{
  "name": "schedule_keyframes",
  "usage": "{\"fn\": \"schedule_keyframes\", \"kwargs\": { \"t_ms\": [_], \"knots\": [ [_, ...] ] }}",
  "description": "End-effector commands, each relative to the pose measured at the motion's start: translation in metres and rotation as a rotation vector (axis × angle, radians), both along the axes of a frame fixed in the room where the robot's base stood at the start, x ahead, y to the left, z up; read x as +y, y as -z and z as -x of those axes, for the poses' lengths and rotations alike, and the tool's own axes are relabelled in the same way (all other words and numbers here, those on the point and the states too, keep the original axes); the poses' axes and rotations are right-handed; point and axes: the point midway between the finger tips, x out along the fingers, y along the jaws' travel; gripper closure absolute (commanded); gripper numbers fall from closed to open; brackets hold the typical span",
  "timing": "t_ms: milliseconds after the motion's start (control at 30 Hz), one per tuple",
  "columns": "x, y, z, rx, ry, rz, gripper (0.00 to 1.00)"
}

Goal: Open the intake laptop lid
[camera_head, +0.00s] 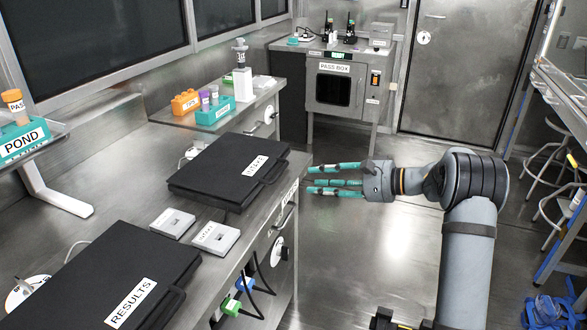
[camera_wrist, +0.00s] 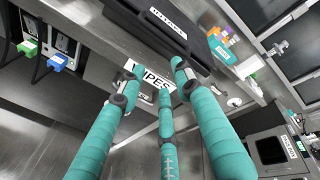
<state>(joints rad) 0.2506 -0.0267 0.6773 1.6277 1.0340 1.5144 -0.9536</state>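The intake laptop (camera_head: 228,171) is a black, flat case with its lid closed and a white label. It lies on the steel bench in the head view, with its handle edge toward the right. It also shows at the top of the wrist view (camera_wrist: 155,35). My gripper (camera_head: 310,175) has teal fingers and is level with the bench's front edge, to the right of the laptop and apart from it. In the wrist view the fingers (camera_wrist: 152,85) are spread with nothing between them. A "WIPES" label (camera_wrist: 147,74) on the bench front shows behind the fingertips.
A closed black "RESULTS" laptop (camera_head: 125,275) lies nearer on the bench (camera_head: 262,222). Two small grey boxes (camera_head: 216,237) sit between the laptops. Orange and teal racks (camera_head: 214,110) stand behind on a shelf. The pass box (camera_head: 335,85) is at the back.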

Motion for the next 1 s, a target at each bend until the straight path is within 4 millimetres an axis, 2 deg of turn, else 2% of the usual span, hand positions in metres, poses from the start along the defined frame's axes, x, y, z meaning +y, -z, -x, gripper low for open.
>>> {"fn": "schedule_keyframes", "kwargs": {
  "t_ms": [33,133,267,367,600,800,1000],
  "knots": [
    [0.004,-0.011,0.002,-0.052,-0.023,-0.024,0.67],
    [0.008,-0.021,0.006,-0.144,-0.059,-0.026,0.67],
    [0.014,-0.019,0.005,-0.195,-0.075,-0.004,0.67],
    [0.026,-0.016,0.001,-0.197,-0.077,-0.003,0.67],
    [0.068,-0.008,-0.014,-0.196,-0.077,-0.001,0.67],
    [0.093,-0.002,-0.025,-0.195,-0.076,-0.001,0.67],
    [0.103,0.001,-0.029,-0.195,-0.073,-0.001,0.67]
  ]
}}
